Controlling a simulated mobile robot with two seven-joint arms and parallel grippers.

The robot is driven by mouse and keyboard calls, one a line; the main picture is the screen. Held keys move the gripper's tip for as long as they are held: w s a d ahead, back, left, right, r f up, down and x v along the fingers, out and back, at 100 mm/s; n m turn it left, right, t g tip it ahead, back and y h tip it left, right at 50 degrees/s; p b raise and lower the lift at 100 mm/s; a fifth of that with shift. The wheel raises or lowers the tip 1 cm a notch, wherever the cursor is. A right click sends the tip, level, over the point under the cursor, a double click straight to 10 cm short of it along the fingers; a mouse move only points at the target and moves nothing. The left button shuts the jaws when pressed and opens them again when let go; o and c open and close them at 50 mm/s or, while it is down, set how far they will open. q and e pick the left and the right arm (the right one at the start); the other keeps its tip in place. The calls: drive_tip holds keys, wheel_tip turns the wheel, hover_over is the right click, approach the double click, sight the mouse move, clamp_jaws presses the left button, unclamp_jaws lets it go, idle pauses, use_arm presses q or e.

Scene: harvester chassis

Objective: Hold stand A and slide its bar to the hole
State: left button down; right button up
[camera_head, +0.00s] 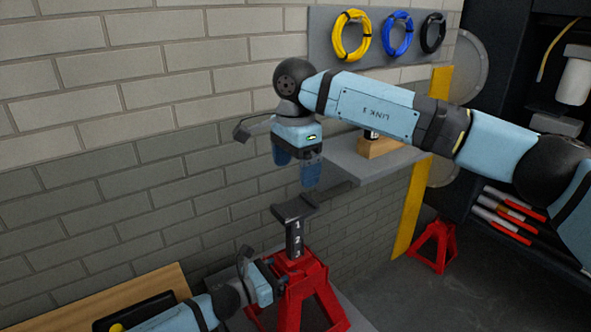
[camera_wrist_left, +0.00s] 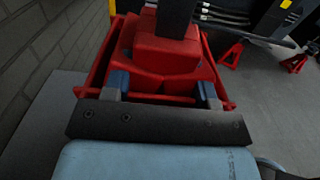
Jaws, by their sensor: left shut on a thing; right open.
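The red stand A (camera_head: 303,285) stands upright at the lower middle of the head view. Its dark bar (camera_head: 294,236), marked 1, 2, 3 and topped by a wide saddle (camera_head: 294,207), rises from the red top. My left gripper (camera_head: 279,278) is shut on the red upper part of the stand. In the left wrist view, the fingers of this gripper (camera_wrist_left: 163,88) lie on both sides of the red stand (camera_wrist_left: 165,55), with the dark bar (camera_wrist_left: 177,18) above. My right gripper (camera_head: 297,172) is open and empty, pointing down just above the saddle. The hole is not clearly visible.
A grey shelf (camera_head: 345,168) with a wooden block (camera_head: 380,148) is behind my right gripper. A brick wall (camera_head: 130,190) closes the left. Another red stand (camera_head: 434,246) is on the floor at right. A dark tray (camera_head: 135,312) lies at the lower left.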

use_arm(q)
drive_tip(key=shift+c, duration=1.7)
unclamp_jaws()
